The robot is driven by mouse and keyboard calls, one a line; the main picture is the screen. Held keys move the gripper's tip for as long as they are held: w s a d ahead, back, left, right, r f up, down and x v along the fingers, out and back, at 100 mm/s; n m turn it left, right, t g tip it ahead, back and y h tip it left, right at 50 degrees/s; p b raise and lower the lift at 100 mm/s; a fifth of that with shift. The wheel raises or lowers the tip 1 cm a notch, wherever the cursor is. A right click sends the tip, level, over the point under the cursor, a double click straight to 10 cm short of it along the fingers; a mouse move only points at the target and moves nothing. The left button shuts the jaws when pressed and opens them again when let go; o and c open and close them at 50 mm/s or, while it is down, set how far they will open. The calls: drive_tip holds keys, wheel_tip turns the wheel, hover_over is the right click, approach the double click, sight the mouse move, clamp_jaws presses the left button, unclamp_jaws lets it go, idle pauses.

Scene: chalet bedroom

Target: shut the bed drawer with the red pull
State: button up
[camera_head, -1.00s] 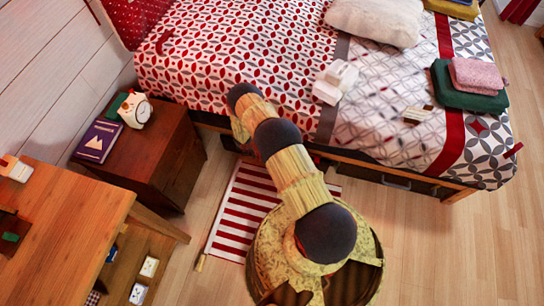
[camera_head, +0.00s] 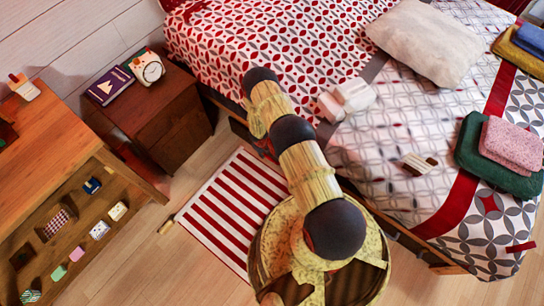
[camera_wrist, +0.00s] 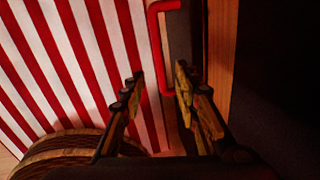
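The red pull (camera_wrist: 155,50) shows in the wrist view as a long bar on the dark drawer front (camera_wrist: 181,35). A wooden edge (camera_wrist: 221,45) runs along the front's right side. My gripper (camera_wrist: 160,72) is open, with its two fingers apart. In the picture the pull's lower part lies between the fingertips; I cannot tell the depth or whether they touch it. In the head view my arm reaches to the side of the bed (camera_head: 290,40), and the gripper, the pull and the drawer's opening are hidden or unclear.
A red-and-white striped rug (camera_head: 232,210) lies on the floor beside the bed. A brown nightstand (camera_head: 185,105) stands at the bed's head side. A wooden desk (camera_head: 45,140) with small items on its lower shelf is at left.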

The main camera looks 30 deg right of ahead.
sight(268, 158)
drive_tip(key=shift+n, duration=0.6)
drive_tip(key=f+b, duration=0.1)
drive_tip(key=f, duration=0.1)
drive_tip(key=d+f+b, duration=0.1)
drive_tip(key=f, duration=0.2)
drive_tip(key=f+b, duration=0.2)
drive_tip(key=shift+w+d+f, duration=0.15)
drive_tip(key=shift+w+f, duration=0.1)
drive_tip(key=shift+f, duration=0.15)
drive_tip(key=c, duration=0.3)
drive_tip(key=c, duration=0.4)
clamp_jaws()
